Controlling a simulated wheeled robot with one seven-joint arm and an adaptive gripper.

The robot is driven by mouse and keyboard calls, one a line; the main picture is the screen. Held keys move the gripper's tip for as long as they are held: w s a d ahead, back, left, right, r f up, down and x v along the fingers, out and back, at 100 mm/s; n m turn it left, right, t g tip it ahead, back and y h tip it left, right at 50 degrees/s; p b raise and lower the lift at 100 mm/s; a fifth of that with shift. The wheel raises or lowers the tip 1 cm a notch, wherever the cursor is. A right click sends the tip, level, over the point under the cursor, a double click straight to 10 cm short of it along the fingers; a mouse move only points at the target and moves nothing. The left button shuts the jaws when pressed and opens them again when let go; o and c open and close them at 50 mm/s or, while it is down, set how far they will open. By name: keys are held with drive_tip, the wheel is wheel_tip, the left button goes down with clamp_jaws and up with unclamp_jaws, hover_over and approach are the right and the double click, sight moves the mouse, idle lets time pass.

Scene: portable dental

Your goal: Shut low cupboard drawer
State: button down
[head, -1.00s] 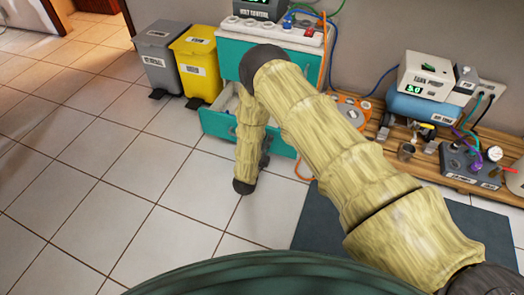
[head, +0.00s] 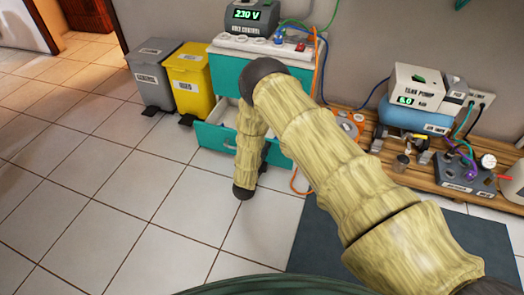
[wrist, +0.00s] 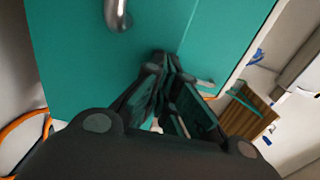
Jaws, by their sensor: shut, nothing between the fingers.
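The teal low cupboard (head: 228,72) stands against the back wall, and its lower drawer (head: 212,137) is pulled out, with the light interior showing behind its front. My arm hangs in front of the cupboard and hides the middle of the drawer. In the head view my gripper is mostly hidden behind my forearm. In the wrist view my gripper (wrist: 165,68) is shut and empty, with its dark fingertips close to a teal front (wrist: 75,55). I cannot tell whether they touch it. A metal handle (wrist: 118,14) shows on that front.
A yellow bin (head: 190,78) and a grey bin (head: 152,78) stand left of the cupboard. A volt control box (head: 250,18) sits on top. A low wooden pallet (head: 430,178) with a tank pump (head: 428,82) is to the right. Tiled floor at left is clear.

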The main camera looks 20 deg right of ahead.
drive_tip(key=b+x, duration=0.4)
drive_tip(key=x, duration=1.8)
drive_tip(key=shift+d+r, duration=0.2)
